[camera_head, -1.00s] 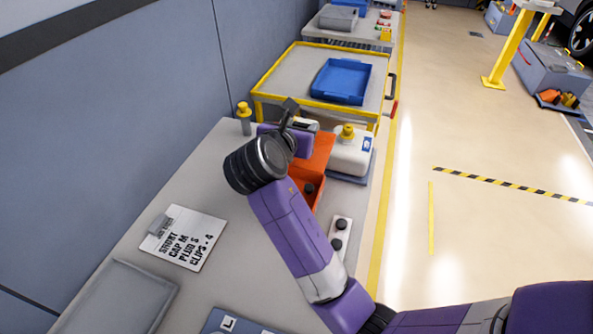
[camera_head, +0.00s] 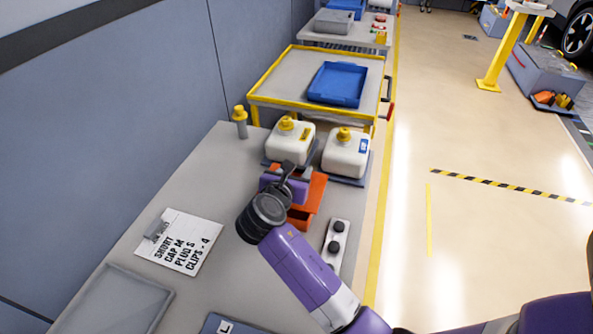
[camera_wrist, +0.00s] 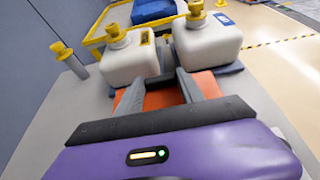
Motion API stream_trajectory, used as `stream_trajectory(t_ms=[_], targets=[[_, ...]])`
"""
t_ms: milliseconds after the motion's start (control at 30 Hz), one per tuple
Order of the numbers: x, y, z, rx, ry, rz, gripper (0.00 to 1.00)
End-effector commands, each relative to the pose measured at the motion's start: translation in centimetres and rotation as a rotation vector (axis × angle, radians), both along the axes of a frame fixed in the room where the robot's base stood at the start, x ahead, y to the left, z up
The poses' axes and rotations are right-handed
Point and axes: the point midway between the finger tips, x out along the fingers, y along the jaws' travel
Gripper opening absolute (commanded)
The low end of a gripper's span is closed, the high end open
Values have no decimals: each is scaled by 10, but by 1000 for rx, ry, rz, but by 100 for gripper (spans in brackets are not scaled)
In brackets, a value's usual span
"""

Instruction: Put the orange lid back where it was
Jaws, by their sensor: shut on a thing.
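The orange lid (camera_head: 316,187) is a flat orange panel under my gripper (camera_head: 289,172). In the wrist view the lid (camera_wrist: 207,84) shows between and on both sides of the two grey fingers of my gripper (camera_wrist: 160,78). An orange box (camera_head: 299,219) shows just below and in front of the lid. My wrist hides much of both, so I cannot tell whether the lid touches the box.
Two white jugs with yellow caps, a left one (camera_head: 290,143) and a right one (camera_head: 345,155), stand just beyond. A yellow-capped grey post (camera_head: 240,122) is at the left. A strip with black knobs (camera_head: 336,241) lies right of my arm. A label card (camera_head: 180,241) lies left.

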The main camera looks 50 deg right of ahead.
Motion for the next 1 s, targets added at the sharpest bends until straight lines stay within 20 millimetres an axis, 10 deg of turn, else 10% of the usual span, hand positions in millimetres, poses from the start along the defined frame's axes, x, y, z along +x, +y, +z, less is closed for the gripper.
stream_trajectory(t_ms=[700, 733, 833, 1000], targets=[[0, 0, -11, 0, 1, -1, 2], [0, 0, -12, 0, 1, -1, 47], [0, 0, -11, 0, 1, -1, 66], [0, 0, -11, 0, 1, 0, 67]])
